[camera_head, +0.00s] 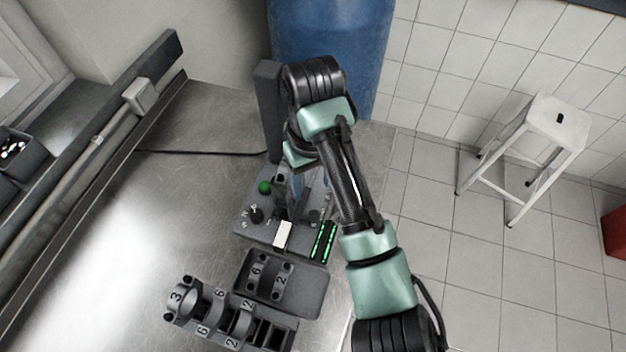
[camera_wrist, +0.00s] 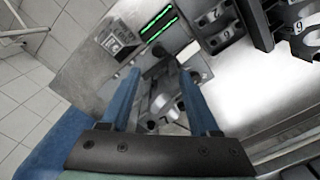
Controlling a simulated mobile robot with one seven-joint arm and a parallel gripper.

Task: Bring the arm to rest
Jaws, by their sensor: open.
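My gripper (camera_wrist: 160,78) is open, with its two blue fingers apart. It points down over a grey bench device (camera_head: 258,228) that has a green button, dark knobs, a white block and two lit green bars. In the wrist view, grey metal parts of the device (camera_wrist: 97,62) show between and beyond the fingers. I see nothing clamped between the fingers. Whether the fingertips touch the device cannot be told. In the head view my arm hides much of the gripper and part of the device.
A small tray (camera_head: 312,294) with numbered caps and a dark rack (camera_head: 273,335) of numbered rings stand in front of the device. A blue drum (camera_head: 330,25) stands behind my arm. A white stool (camera_head: 556,118) is on the tiled floor at right. The metal bench (camera_head: 110,245) is clear at left.

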